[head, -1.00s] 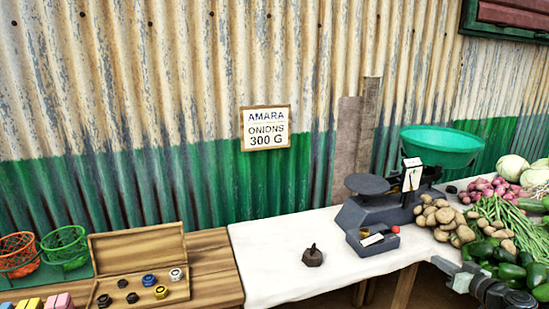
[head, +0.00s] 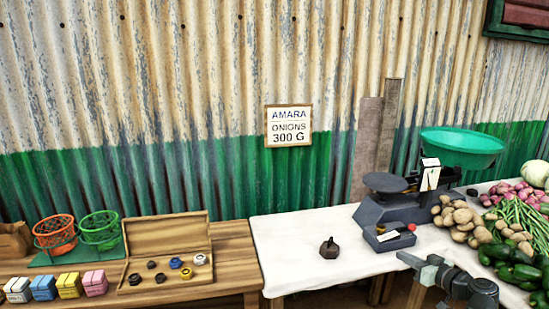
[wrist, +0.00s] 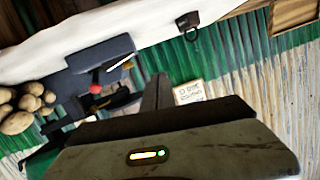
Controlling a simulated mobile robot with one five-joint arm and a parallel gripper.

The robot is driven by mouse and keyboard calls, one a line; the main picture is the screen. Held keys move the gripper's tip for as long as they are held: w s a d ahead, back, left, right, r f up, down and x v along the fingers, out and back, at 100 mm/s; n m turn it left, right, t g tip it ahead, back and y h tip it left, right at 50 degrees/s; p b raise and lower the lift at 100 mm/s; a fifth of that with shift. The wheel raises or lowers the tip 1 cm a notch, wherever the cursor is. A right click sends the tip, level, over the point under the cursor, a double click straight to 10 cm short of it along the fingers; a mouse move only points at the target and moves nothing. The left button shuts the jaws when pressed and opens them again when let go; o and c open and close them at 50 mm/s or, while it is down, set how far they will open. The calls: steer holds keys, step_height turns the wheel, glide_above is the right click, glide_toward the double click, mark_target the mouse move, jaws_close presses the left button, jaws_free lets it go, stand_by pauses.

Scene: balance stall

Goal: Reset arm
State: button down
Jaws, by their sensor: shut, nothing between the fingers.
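My gripper (head: 407,260) shows in the head view at the front edge of the white-covered table (head: 290,262), in front of the scale. Its jaws are shut and empty. In the wrist view, my gripper (wrist: 156,92) points out over the tilted scene, with its body filling the bottom. The dark balance scale (head: 400,208) has a green pan (head: 462,148) on the right and a small flat plate on the left. A dark weight (head: 330,249) with a knob stands alone on the cloth, apart from my gripper; it also shows in the wrist view (wrist: 188,20).
Potatoes (head: 462,218), onions and green vegetables crowd the right side. An open wooden box (head: 168,234) of several weights, two wire baskets (head: 98,230) and coloured packets (head: 69,285) are at left. A sign (head: 288,126) reads AMARA ONIONS 300 G. The cloth around the dark weight is clear.

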steer(key=w+a+f+n+g+y, duration=0.1)
steer(key=a+f+n+g+y, duration=0.15)
steer(key=a, duration=0.95)
steer(key=w+a+f+n+g+y, duration=0.1)
steer(key=w+a+f+n+g, duration=0.2)
steer(key=a, duration=0.9)
steer(key=s+a+f+m+g+h, duration=0.1)
steer(key=s+a+f+g+h, duration=0.4)
steer(key=s+a+f, duration=0.5)
steer(key=s+d+f+m+g+h, duration=0.3)
steer(key=s+d+m+g+h, duration=0.1)
steer(key=d+m, duration=0.3)
step_height(320, 180, up, 20)
steer(key=p, duration=1.9)
steer(key=shift+p, duration=0.3)
steer(key=shift+w+a, duration=0.1)
